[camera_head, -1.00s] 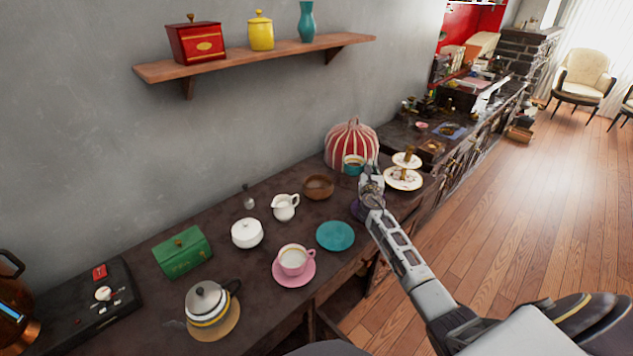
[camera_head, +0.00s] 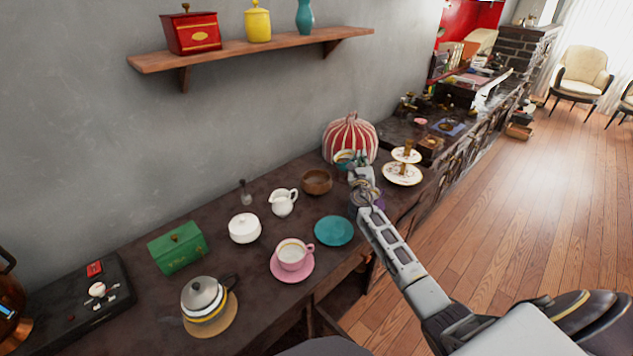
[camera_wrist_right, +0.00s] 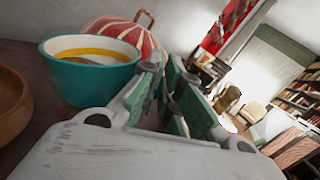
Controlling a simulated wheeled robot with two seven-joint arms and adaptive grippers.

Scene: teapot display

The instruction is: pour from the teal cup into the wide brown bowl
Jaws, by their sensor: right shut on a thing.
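The teal cup (camera_head: 343,157) is at the back of the counter, in front of the striped red-and-white cosy. In the right wrist view the teal cup (camera_wrist_right: 92,83) looks roughly upright with amber liquid inside. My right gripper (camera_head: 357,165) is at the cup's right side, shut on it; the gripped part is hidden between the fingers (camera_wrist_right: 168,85). The wide brown bowl (camera_head: 317,187) stands on the counter to the left of and nearer than the cup. Part of the bowl (camera_wrist_right: 12,108) shows at the wrist view's left edge. My left gripper is not in view.
The striped cosy (camera_head: 350,132) is close behind the cup. A tiered stand (camera_head: 402,176) is to the right. A white creamer (camera_head: 283,203), a teal saucer (camera_head: 334,231) and a pink cup (camera_head: 292,253) stand nearer. A purple thing is partly hidden by my arm.

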